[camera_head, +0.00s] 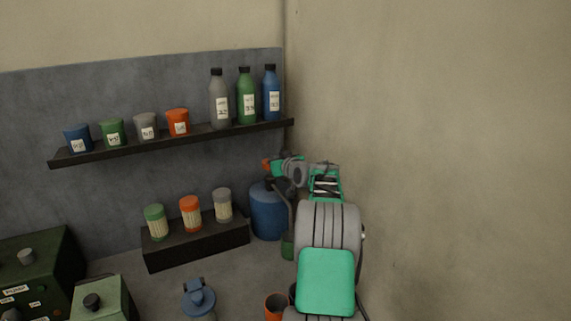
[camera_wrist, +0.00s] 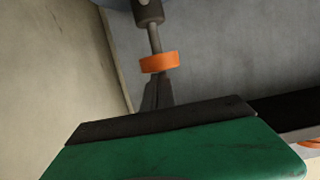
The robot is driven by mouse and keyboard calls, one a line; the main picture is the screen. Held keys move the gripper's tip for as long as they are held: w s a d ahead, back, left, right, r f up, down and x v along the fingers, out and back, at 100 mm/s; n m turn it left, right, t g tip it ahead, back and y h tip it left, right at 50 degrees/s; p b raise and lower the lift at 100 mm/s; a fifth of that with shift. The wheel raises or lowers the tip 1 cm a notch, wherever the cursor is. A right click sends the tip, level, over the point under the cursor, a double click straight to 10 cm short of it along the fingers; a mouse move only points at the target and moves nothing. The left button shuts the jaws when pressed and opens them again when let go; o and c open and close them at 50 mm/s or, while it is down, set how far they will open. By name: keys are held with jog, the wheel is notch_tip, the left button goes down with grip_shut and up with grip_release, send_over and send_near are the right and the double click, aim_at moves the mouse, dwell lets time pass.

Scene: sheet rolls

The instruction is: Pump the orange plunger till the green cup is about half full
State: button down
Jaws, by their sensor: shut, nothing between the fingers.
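A blue pump container (camera_head: 267,212) stands at the back, near the wall corner. Its orange plunger (camera_head: 266,165) is small and partly hidden by my gripper in the head view. In the wrist view the orange plunger (camera_wrist: 159,62) is a flat cap on a grey rod, with a good length of rod showing. My gripper (camera_wrist: 157,88) is shut and empty, its dark fingers right at the cap. I cannot tell whether they touch. The green cup (camera_head: 288,246) is below the spout, mostly hidden by my arm. Its fill is not visible.
A dark shelf (camera_head: 155,147) with several cups and bottles runs above. Several labelled jars stand on a black block (camera_head: 197,247) left of the pump. A blue-lidded vessel (camera_head: 198,298) and an orange cup (camera_head: 276,305) are in front. A bare wall (camera_head: 430,150) is on the right.

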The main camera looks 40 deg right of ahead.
jog(key=b+v, duration=0.3)
jog(key=v, duration=0.7)
jog(key=shift+r, duration=0.15)
jog(key=a+f+n+g+y, duration=0.1)
jog(key=a+f+g+y, duration=0.1)
jog(key=a, duration=1.1)
jog(key=a+f+n+g+y, duration=0.1)
jog(key=a+f+g, duration=0.1)
jog(key=a, duration=1.1)
jog(key=s+a+f+g, duration=0.3)
jog(key=s+a+f, duration=0.2)
jog(key=s+a, duration=0.4)
jog(key=s+a+f+n+g+y, duration=0.1)
jog(key=s+a+f+g, duration=0.3)
jog(key=s+a, duration=0.6)
jog(key=s+f, duration=0.2)
jog(key=s, duration=0.4)
jog(key=shift+s, duration=0.25)
